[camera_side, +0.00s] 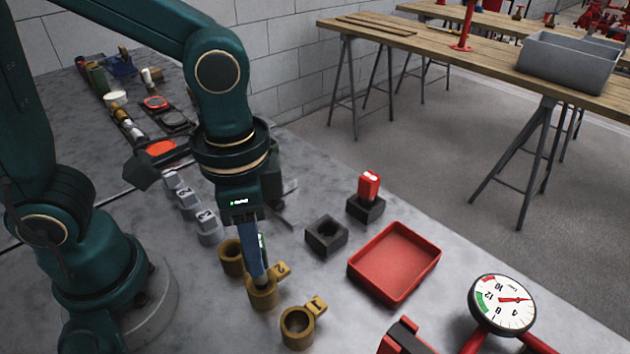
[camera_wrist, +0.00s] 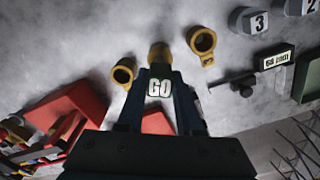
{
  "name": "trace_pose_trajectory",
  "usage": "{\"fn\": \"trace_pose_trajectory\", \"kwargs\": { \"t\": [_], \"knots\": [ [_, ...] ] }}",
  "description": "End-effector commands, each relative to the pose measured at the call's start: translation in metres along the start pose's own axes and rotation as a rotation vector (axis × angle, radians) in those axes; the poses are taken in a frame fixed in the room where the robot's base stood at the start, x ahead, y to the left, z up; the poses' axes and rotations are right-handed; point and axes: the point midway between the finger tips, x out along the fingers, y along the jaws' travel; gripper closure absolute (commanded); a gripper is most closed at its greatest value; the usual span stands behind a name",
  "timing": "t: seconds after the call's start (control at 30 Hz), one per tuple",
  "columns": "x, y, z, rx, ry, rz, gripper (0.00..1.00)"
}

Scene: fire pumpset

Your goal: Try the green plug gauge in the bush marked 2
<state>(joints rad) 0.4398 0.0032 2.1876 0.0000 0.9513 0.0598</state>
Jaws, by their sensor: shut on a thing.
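My gripper (camera_side: 257,268) is shut on the green plug gauge, of which a green sliver (camera_side: 262,243) shows between the fingers in the side view. In the wrist view my gripper (camera_wrist: 160,92) holds the gauge by its block, with a white GO label (camera_wrist: 159,88) facing the camera. The brass bush marked 2 (camera_side: 262,296) is directly below the fingertips, and its tag (camera_side: 281,271) points right. In the wrist view this bush (camera_wrist: 159,52) is just beyond the gauge and partly covered by it. The gauge's lower end is hidden, so I cannot tell how far it is in the bore.
The brass bush marked 1 (camera_side: 297,328) stands nearer the camera, and another brass bush (camera_side: 231,258) stands behind. An empty black holder (camera_side: 326,236), a red gauge (camera_side: 369,186) in a second holder, a red tray (camera_side: 422,262) and a dial gauge (camera_side: 502,303) are to the right.

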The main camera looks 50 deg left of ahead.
Motion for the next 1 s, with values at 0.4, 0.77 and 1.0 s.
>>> {"fn": "trace_pose_trajectory", "kwargs": {
  "t": [0.4,0.77,1.0],
  "knots": [
    [-0.0003,0.0,-0.0003,0.0,0.001,0.0,1.0],
    [0.0032,0.0,-0.0005,0.0,0.001,0.0,1.0],
    [0.0067,0.0,-0.0005,0.0,0.001,0.0,1.0]
  ]
}}
